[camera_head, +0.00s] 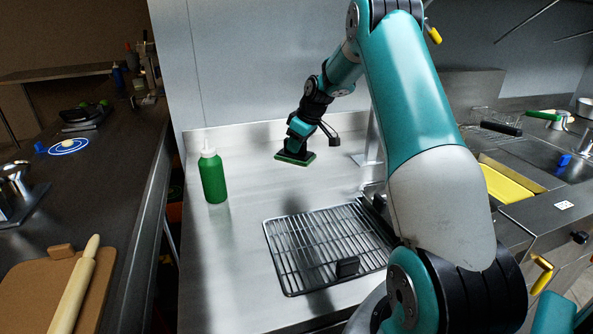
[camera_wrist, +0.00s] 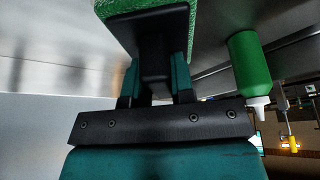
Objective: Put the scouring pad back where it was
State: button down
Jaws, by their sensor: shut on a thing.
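The scouring pad (camera_head: 295,159) is a flat green block with a black handle on top. It is at the back middle of the steel counter (camera_head: 240,250), level, on or just above the surface; I cannot tell whether it touches. My gripper (camera_head: 299,145) points down and is shut on the handle. In the wrist view, the two teal and black fingers (camera_wrist: 156,68) close on the black handle from both sides. The green pad (camera_wrist: 199,28) shows beyond them, partly hidden by its black backing.
A green squeeze bottle (camera_head: 213,178) with a white nozzle stands left of the pad. A yellow tray (camera_head: 507,184) is at the right. The counter around the pad is clear.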

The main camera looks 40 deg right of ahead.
notch_tip(320, 180, down, 9)
jog(key=shift+p, duration=0.6)
jog(key=c, duration=1)
grip_release()
jog(key=shift+f, duration=0.1)
